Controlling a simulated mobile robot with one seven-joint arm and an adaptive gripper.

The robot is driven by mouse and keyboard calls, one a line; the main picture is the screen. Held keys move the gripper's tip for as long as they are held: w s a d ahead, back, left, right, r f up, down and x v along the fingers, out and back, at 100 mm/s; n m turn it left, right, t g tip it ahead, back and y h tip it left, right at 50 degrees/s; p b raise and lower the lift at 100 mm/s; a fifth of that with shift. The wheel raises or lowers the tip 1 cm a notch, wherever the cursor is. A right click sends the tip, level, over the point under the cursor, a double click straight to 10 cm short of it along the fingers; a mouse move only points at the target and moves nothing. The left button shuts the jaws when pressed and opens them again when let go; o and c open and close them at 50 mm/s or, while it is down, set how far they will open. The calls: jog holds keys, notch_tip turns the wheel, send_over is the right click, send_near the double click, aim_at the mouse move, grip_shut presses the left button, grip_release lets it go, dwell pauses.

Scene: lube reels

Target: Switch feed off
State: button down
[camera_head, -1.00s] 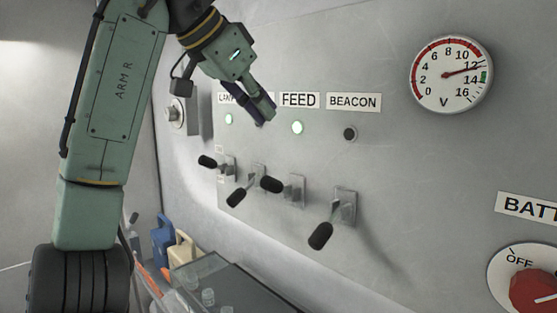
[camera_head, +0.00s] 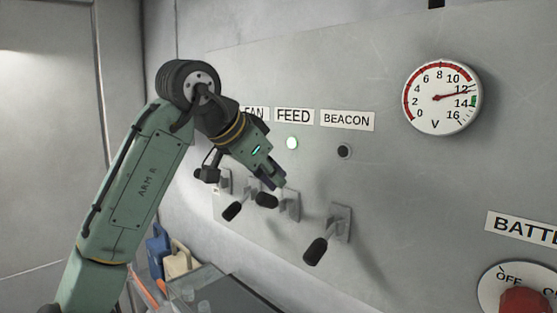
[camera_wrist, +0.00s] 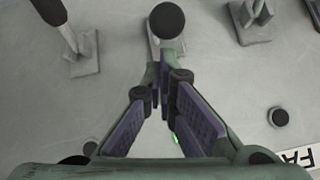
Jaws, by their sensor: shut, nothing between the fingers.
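In the wrist view the FEED knob (camera_wrist: 166,20) shows just beyond my fingertips. My gripper (camera_head: 278,184) is shut and empty, just above the FEED lever; whether it touches the lever I cannot tell. The wrist view also shows its closed fingertips (camera_wrist: 166,78).
The BEACON lever (camera_head: 325,235) stands to the right, knob down, under an unlit lamp (camera_head: 344,151). The fan-side lever (camera_head: 231,211) is close on the left, also knob down. A voltmeter (camera_head: 442,97) and a red battery knob (camera_head: 525,300) are farther right.

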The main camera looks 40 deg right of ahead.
jog(key=shift+f, duration=0.15)
jog(key=shift+a+f+h+b, duration=0.25)
jog(key=shift+h+b, duration=0.35)
jog(key=shift+b, duration=0.45)
jog(key=shift+s+a+h+b, duration=0.1)
jog(key=shift+a+h+b, duration=0.05)
jog(key=shift+h+b, duration=0.35)
